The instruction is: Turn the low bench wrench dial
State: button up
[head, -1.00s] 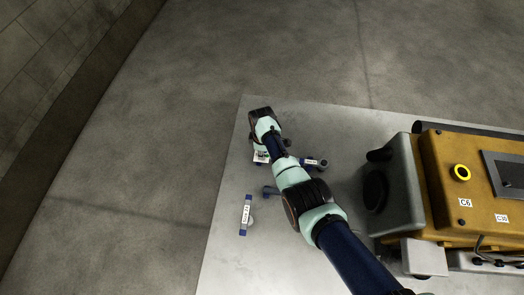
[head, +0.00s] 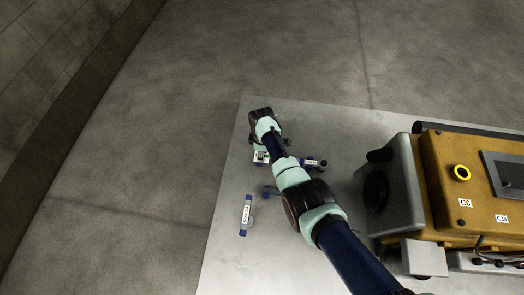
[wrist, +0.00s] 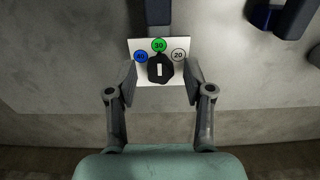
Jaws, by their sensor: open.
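The dial is a black knob (wrist: 160,69) with a white pointer line on a white plate (wrist: 146,78), seen in the wrist view. The plate has a blue disc (wrist: 141,57) at left, a green disc marked 30 (wrist: 159,45) at top and a pale disc marked 20 (wrist: 179,55) at right. The pointer line stands upright, in line with the green disc. My gripper (wrist: 160,76) is open, one finger on each side of the knob with gaps visible. In the head view the white plate (head: 261,157) shows partly below my wrist; the knob is hard to make out there.
A labelled blue-ended tool (head: 246,215) lies front left on the grey bench (head: 222,255). Another labelled one (head: 315,163) lies right of my wrist. A yellow engine block (head: 450,185) with a grey end housing fills the right side. The bench's left strip is clear.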

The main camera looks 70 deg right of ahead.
notch_tip(320, 180, up, 12)
dwell(0.4)
dwell(0.4)
